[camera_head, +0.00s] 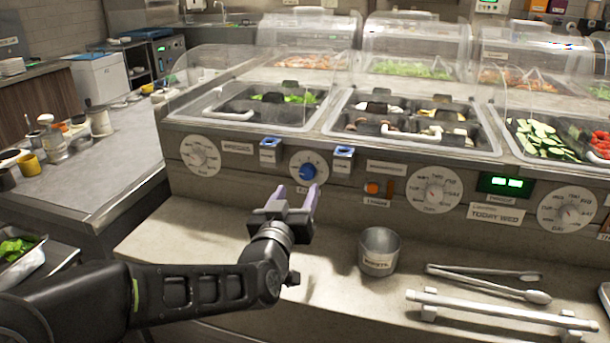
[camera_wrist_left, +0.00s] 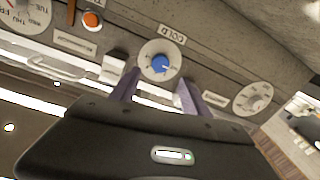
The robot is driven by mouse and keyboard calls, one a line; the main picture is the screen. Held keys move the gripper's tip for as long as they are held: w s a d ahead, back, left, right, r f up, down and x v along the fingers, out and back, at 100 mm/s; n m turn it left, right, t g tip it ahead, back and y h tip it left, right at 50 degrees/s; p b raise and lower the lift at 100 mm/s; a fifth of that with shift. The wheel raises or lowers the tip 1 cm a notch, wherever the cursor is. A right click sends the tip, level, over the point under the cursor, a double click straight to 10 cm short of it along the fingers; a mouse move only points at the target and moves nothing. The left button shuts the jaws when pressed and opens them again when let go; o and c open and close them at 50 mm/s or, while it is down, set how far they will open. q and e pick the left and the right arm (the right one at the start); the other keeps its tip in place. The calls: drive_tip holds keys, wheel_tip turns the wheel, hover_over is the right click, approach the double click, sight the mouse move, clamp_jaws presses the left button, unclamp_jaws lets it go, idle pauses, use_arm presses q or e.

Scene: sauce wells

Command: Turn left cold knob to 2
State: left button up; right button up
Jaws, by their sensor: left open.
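The cold knob (camera_head: 307,171) is blue on a round white dial on the counter's front panel. It also shows in the left wrist view (camera_wrist_left: 159,64), upside down, with a COLD label (camera_wrist_left: 166,34) beside it. My left gripper (camera_head: 292,189) is open, its two purple fingers pointing at the panel just below and in front of the knob. In the left wrist view the fingers (camera_wrist_left: 155,85) stand on either side of the knob's lower picture area, apart from it. The dial's numbers are too small to read. My right gripper is not in view.
White dials (camera_head: 200,155) and (camera_head: 436,190) flank the knob. Small blue-topped holders (camera_head: 269,150) and (camera_head: 343,158) jut out on both sides. A metal cup (camera_head: 379,251), tongs (camera_head: 490,280) and a white rail (camera_head: 500,309) are on the ledge to the right.

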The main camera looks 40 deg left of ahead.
sight(306, 174)
use_arm(q)
drive_tip(key=p+x, duration=0.3)
drive_tip(key=x, duration=0.3)
drive_tip(key=shift+w, duration=0.15)
drive_tip(key=shift+w+a, duration=0.3)
drive_tip(key=shift+w, duration=0.3)
drive_tip(key=shift+c, duration=0.5)
clamp_jaws()
